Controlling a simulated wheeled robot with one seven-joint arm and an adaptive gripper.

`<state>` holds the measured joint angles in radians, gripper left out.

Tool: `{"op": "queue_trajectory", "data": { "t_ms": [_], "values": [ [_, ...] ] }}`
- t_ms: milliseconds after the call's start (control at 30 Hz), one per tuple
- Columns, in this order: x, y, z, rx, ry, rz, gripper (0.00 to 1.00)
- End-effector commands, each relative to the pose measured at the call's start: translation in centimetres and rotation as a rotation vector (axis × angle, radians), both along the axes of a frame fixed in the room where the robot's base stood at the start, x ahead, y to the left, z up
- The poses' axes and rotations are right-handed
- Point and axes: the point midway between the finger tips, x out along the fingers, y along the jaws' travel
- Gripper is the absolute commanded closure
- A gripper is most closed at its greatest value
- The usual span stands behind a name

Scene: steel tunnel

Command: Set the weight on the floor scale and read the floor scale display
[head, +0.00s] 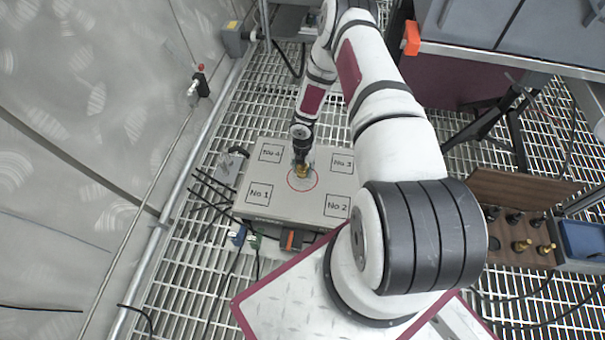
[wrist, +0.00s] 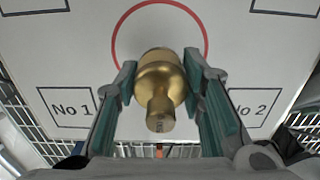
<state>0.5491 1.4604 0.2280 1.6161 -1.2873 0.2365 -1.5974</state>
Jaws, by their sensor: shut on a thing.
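The brass weight (wrist: 161,85) is between the green-padded fingers of my gripper (wrist: 160,92) in the wrist view. My gripper is shut on it. In the head view the weight (head: 301,171) shows small and gold under my gripper (head: 302,160), over the red circle in the middle of the floor scale (head: 265,201). The pale scale plate also shows in the wrist view (wrist: 85,45), with the circle around the far part of the weight. I cannot tell whether the weight touches the plate. The scale display is not readable in either view.
A wooden case (head: 510,225) with several brass and dark weights stands at the right. A blue tray (head: 582,240) is beside it. A dark-topped bench (head: 480,70) is at the upper right. Cables (head: 215,190) lie on the grating left of the scale. A pipe and curved wall bound the left.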

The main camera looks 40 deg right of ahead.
Motion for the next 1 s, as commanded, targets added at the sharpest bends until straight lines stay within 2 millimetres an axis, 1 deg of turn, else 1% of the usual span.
{"op": "queue_trajectory", "data": {
  "t_ms": [100,200,267,500,600,633,700,1000],
  "values": [
    [0.1,0.0,-2.0,0.002,0.001,-0.002,1.00],
    [0.1,-0.1,-3.3,0.001,0.000,-0.003,1.00],
    [0.1,-0.1,-3.6,0.001,-0.001,-0.003,1.00],
    [0.1,-0.1,-3.5,0.001,-0.001,-0.002,1.00],
    [0.1,-0.1,-3.7,0.001,-0.001,-0.002,1.00],
    [0.1,-0.1,-3.7,0.001,0.001,-0.002,0.57],
    [0.1,-0.1,-3.7,0.001,0.001,-0.002,0.44],
    [0.1,-0.1,-3.6,0.001,0.001,-0.001,0.44]
  ]
}}
